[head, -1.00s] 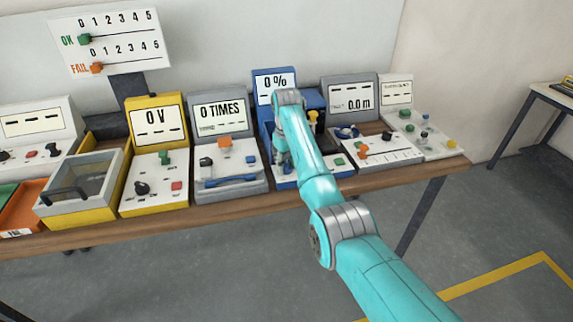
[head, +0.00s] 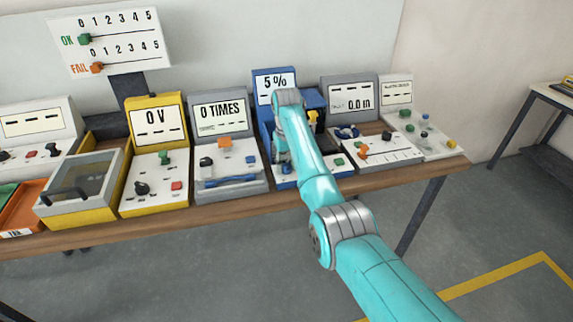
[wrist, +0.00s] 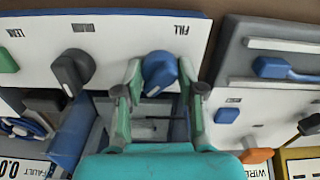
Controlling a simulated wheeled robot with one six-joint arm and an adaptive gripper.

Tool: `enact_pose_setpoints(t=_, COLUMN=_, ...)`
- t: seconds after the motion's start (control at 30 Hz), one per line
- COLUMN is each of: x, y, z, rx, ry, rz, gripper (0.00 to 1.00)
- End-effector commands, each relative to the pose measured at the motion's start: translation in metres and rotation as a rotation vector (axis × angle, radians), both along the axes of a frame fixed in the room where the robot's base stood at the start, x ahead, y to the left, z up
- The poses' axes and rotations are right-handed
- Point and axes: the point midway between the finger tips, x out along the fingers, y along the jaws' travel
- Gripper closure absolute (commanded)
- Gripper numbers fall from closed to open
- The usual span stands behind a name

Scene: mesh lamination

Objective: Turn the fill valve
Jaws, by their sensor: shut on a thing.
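The blue fill valve knob (wrist: 160,70) sits on a white panel under the printed word FILL, which appears upside down in the wrist view. My gripper (wrist: 160,78) has one finger on each side of the knob and is shut on it. The blue station's display (head: 276,84) reads 5 %.
A grey station (head: 222,150) reading 0 TIMES stands close on the left. Another grey station (head: 352,95) stands on the right. The table's front edge (head: 255,195) is clear.

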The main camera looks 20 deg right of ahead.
Motion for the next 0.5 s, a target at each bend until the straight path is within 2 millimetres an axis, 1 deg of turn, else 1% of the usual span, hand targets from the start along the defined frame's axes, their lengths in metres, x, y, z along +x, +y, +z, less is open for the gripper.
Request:
enact_pose_setpoints(t=0.03, x=0.0001, y=-0.0001, z=0.0, rx=0.0, ry=0.0, rz=0.0, gripper=0.59)
enact_pose_setpoints(t=0.07, x=0.0001, y=-0.0001, z=0.0, rx=0.0, ry=0.0, rz=0.0, gripper=0.52)
enact_pose_setpoints(t=0.1, x=0.0001, y=-0.0001, z=0.0, rx=0.0, ry=0.0, rz=0.0, gripper=0.42)
enact_pose_setpoints(t=0.13, x=0.0001, y=-0.0001, z=0.0, rx=0.0, ry=0.0, rz=0.0, gripper=0.36)
enact_pose_setpoints(t=0.4, x=0.0001, y=0.0, z=0.0002, rx=0.0, ry=0.0, rz=0.001, gripper=0.36)
enact_pose_setpoints(t=0.5, x=0.0004, y=0.0, z=0.0038, rx=0.0, ry=-0.001, rz=0.001, gripper=0.36)
